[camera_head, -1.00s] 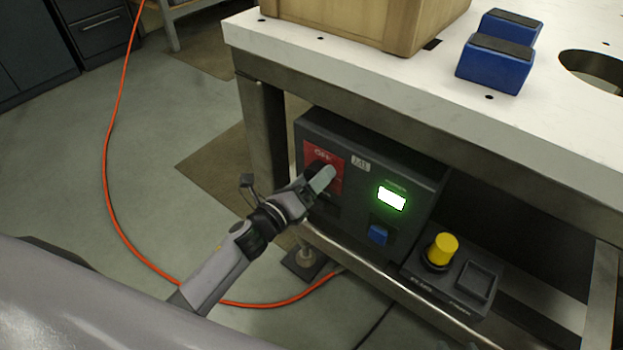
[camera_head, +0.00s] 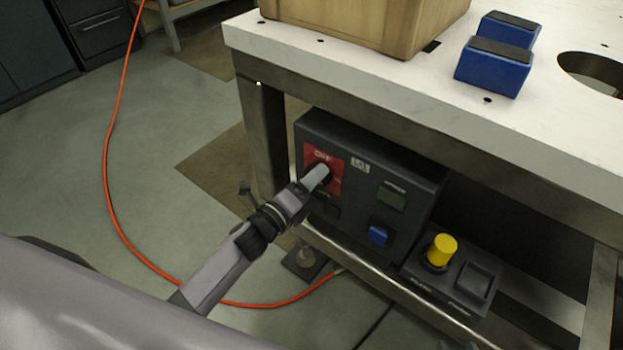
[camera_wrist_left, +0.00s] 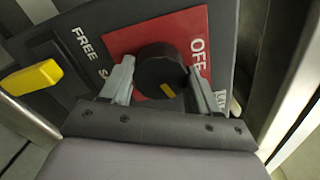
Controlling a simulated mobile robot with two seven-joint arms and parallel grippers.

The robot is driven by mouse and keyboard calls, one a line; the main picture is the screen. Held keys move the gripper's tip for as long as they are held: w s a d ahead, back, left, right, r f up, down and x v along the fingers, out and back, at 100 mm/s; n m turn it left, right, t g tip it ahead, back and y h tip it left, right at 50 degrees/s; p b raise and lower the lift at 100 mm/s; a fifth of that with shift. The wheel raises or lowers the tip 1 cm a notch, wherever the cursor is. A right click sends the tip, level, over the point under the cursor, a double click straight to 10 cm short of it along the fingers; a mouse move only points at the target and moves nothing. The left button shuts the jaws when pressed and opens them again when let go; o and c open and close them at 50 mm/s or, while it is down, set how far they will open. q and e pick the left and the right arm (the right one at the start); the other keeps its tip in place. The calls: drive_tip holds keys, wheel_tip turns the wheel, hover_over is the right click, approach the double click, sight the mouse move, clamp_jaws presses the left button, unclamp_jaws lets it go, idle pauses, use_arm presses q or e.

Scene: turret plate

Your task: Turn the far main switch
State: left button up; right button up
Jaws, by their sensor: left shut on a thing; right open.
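The far main switch is a round black knob (camera_wrist_left: 160,68) with a yellow mark, on a red plate (camera_wrist_left: 122,40) lettered OFF. In the head view the red plate (camera_head: 336,162) is at the upper left of a dark control box. My left gripper (camera_head: 318,178) reaches the knob from the lower left and hides much of it. In the left wrist view the two fingers of my left gripper (camera_wrist_left: 162,78) are closed on opposite sides of the knob. The power display (camera_head: 391,199) on the box is dark. My right gripper is in no view.
The control box (camera_head: 350,130) sits below a white table top (camera_head: 400,85). A blue button (camera_head: 378,236) and a yellow knob (camera_head: 442,250) are to the right. A wooden crate (camera_head: 360,25) and blue blocks (camera_head: 492,66) stand above. An orange cable (camera_head: 108,180) lies on the floor.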

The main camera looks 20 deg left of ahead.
use_arm(q)
drive_tip(key=shift+n+p, duration=1.6)
drive_tip(key=shift+n, duration=5.5)
drive_tip(key=shift+f, duration=0.1)
drive_tip(key=o, duration=1.1)
drive_tip(key=shift+c, duration=0.2)
